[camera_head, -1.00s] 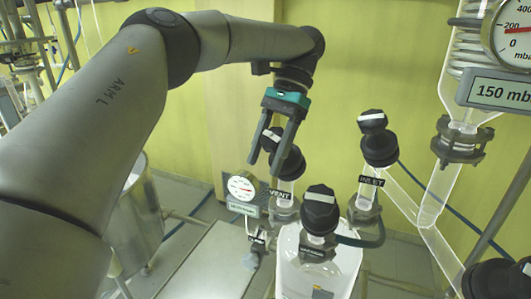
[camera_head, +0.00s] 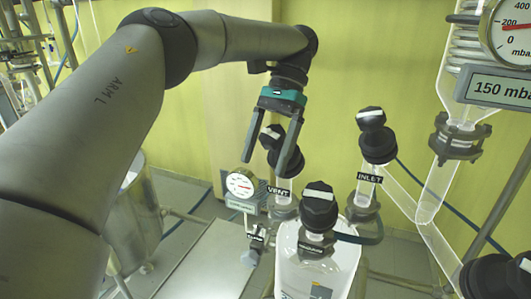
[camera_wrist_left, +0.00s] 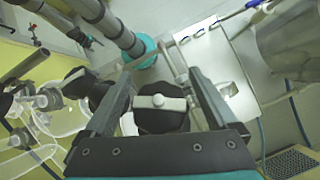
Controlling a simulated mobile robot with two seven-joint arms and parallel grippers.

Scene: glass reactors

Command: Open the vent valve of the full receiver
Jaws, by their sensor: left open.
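The vent valve has a black knob with a white bar (camera_head: 272,137) above a tag reading VENT (camera_head: 278,191). It sits on top of the glass receiver (camera_head: 315,262), which looks filled with something whitish. My left gripper (camera_head: 263,173) is open, its two fingers coming down around the vent knob from above. In the left wrist view the knob (camera_wrist_left: 160,104) with its pale bar lies between the two open fingers (camera_wrist_left: 158,105). I cannot tell whether the fingers touch it. My right gripper is not in view.
A black knob (camera_head: 319,207) stands in front on the receiver. The INLET valve knob (camera_head: 376,140) is to the right. A round gauge (camera_head: 241,184) stands left of the vent. Glass tubing and a 150 mbar display (camera_head: 500,91) are at right.

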